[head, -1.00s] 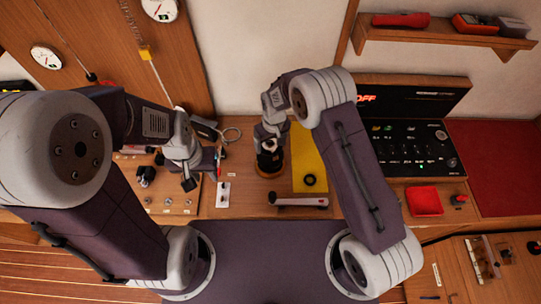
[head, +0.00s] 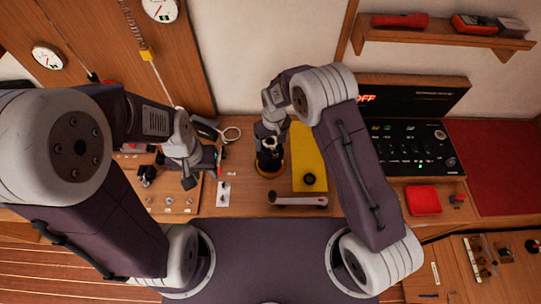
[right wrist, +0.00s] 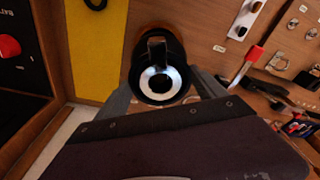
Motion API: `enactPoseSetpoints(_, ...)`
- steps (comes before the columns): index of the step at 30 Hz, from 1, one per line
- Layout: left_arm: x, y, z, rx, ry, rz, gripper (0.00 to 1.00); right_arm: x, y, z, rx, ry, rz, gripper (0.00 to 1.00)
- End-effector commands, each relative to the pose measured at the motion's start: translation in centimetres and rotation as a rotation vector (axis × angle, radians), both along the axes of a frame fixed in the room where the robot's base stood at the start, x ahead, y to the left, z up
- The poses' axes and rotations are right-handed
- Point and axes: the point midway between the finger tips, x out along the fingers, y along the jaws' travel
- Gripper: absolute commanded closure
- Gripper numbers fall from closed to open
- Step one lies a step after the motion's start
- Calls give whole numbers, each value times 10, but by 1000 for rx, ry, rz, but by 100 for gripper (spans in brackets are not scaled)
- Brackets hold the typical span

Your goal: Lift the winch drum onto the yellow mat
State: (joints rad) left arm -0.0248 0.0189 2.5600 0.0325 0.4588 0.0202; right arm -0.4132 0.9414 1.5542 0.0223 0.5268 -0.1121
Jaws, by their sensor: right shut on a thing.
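The winch drum (head: 268,162) is dark with a bright metal top. It is upright at a round wooden base left of the yellow mat (head: 301,147); I cannot tell whether it still touches the base. My right gripper (head: 270,146) is shut on the drum from above. In the right wrist view the drum's bright ring (right wrist: 177,82) shows between the two fingers, and the yellow mat (right wrist: 96,50) lies at the upper left. My left gripper (head: 188,180) hangs over the left part of the bench; its jaw opening is unclear.
A black ring (head: 309,179) lies on the mat's near part. A black control panel (head: 415,145) and a red tray (head: 424,200) stand to the right.

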Motion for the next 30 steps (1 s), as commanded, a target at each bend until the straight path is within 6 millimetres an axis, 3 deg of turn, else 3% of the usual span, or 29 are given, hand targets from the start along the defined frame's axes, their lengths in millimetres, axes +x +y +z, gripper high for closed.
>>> enactPoseSetpoints(6, 0, 0, 7, 0, 0, 0, 64, 1, 0, 12, 1, -3, 0, 72)
enactPoseSetpoints(30, 0, 0, 15, 0, 0, 0, 64, 1, 0, 23, 1, -2, 0, 72)
